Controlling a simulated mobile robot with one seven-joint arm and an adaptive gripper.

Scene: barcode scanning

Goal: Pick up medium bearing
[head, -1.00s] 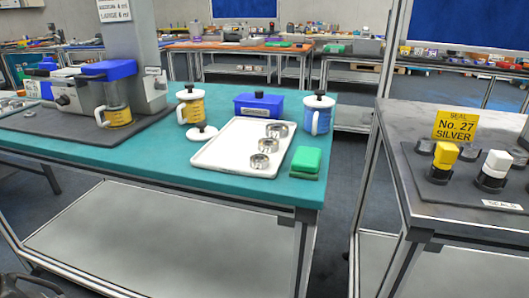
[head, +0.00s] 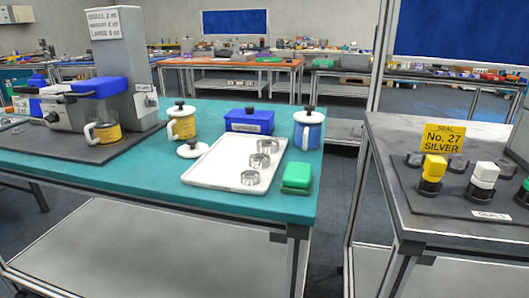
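Three silver ring-shaped bearings stand in a slanting row on a white tray (head: 215,165) on the teal table. One is at the back (head: 270,146), one in the middle (head: 259,160) and one at the front (head: 250,178). They look close in size, so I cannot tell which is the medium one. They are apart from each other, and nothing covers them. My gripper is not in view.
On the teal table (head: 120,190), a green block (head: 297,176) is right of the tray. A blue box (head: 249,121), yellow mug (head: 181,123), blue mug (head: 307,130) and white lid (head: 193,149) surround it. A grey machine (head: 125,70) stands left. A grey table (head: 395,135) holds seals (head: 433,168).

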